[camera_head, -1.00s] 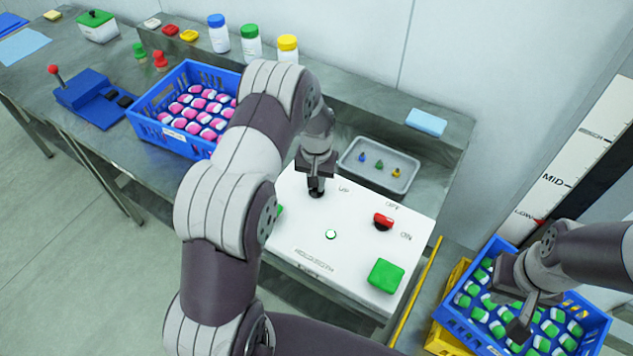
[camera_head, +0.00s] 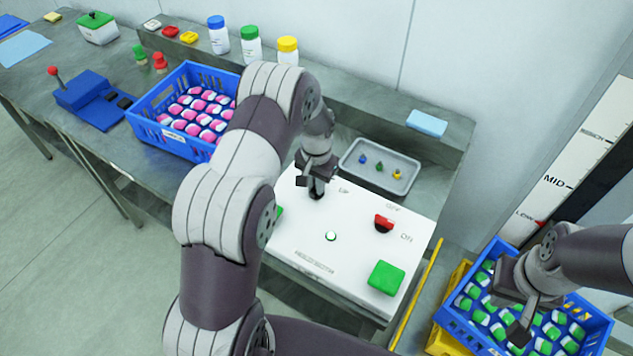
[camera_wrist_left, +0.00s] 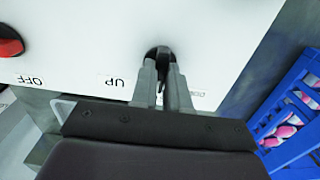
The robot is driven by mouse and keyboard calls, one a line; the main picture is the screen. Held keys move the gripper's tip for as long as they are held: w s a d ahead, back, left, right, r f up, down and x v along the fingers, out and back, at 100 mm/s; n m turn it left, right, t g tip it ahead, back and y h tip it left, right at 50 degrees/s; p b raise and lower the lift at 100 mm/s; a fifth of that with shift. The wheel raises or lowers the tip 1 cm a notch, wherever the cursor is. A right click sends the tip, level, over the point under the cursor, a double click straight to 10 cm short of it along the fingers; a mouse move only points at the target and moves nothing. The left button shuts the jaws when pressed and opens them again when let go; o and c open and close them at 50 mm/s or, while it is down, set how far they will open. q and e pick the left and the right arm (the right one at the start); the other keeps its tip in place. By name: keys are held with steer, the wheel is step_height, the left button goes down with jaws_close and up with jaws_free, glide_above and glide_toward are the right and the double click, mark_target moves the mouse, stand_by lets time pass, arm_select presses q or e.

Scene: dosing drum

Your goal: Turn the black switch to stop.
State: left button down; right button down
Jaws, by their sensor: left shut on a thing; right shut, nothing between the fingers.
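The black switch (camera_head: 316,193) is on the white panel (camera_head: 345,262), near its upper left part, beside the label UP. In the left wrist view the switch (camera_wrist_left: 158,52) shows as a dark knob between and beyond the fingertips. My left gripper (camera_head: 317,184) reaches down from above and is shut on the switch; its fingers (camera_wrist_left: 166,75) sit on either side of it. The switch's exact pointing direction is hidden by the fingers. My right gripper (camera_head: 524,318) is shut and empty, over the blue crate of green and white packs at the lower right.
The panel also carries a red switch (camera_head: 384,222), a green button (camera_head: 386,278) and a small round lamp (camera_head: 331,236). A grey tray (camera_head: 349,165) lies behind it. A blue crate (camera_head: 150,137) of pink packs stands left, and another blue crate (camera_head: 590,340) at right.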

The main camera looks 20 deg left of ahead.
arm_select(q)
steer(key=c, duration=1.1)
jaws_free()
steer(key=shift+r, duration=0.1)
steer(key=shift+w+r, duration=0.1)
steer(key=shift+r, duration=0.2)
step_height(320, 180, up, 12)
steer(key=b, duration=0.2)
steer(key=shift+b, duration=0.3)
steer(key=shift+n+t, duration=0.7)
steer(key=s+d, duration=0.1)
steer(key=s, duration=0.5)
steer(key=s+d, duration=0.2)
steer(key=s, duration=0.5)
steer(key=s+d, duration=0.2)
steer(key=s, duration=0.5)
steer(key=shift+s+d+f, duration=0.1)
steer(key=shift+d+f, duration=0.1)
steer(key=shift+d, duration=0.05)
